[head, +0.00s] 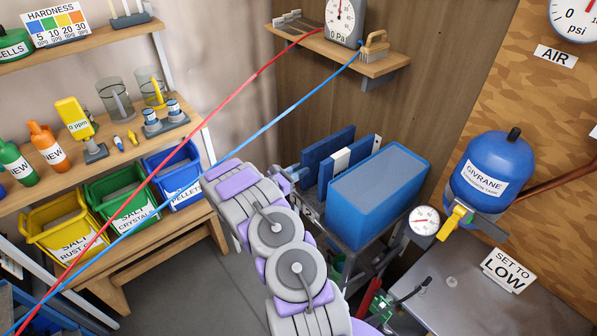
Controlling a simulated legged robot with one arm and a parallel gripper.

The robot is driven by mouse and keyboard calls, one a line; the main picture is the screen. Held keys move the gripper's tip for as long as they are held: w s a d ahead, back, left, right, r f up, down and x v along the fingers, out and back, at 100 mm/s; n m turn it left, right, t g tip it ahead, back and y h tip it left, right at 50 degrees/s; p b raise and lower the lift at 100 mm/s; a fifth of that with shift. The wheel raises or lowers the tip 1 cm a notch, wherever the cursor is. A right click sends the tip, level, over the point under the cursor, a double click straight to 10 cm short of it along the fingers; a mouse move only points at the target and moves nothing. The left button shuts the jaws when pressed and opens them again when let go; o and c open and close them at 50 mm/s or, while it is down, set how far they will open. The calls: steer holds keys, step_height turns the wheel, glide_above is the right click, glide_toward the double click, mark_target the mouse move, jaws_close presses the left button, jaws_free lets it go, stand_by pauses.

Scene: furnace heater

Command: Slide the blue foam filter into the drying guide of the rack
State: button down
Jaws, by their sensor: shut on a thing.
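Dark blue flat panels stand upright on a grey metal rack (345,234) in the middle of the head view. The back left one, which looks like the blue foam filter (327,147), is partly hidden by the panel in front of it. A second blue panel with a white block (340,161) on it stands just to its right. My gripper (291,177) is at the left end of these panels, shut on what appears to be the blue foam filter. My arm hides part of the grip, and the fingertips are small. I cannot make out the drying guide clearly.
A large blue box (376,194) fills the rack's right side. A blue tank (491,172) and a gauge (424,220) stand further right. A red hose (236,98) and a blue hose (262,130) cross above the left side. Bins (120,196) line the left bench.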

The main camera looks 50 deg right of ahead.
steer(key=shift+x, duration=0.95)
steer(key=c, duration=0.9)
jaws_free()
steer(key=shift+a, duration=0.15)
steer(key=p+v, duration=0.4)
steer(key=v, duration=1.3)
steer(key=shift+w, duration=0.25)
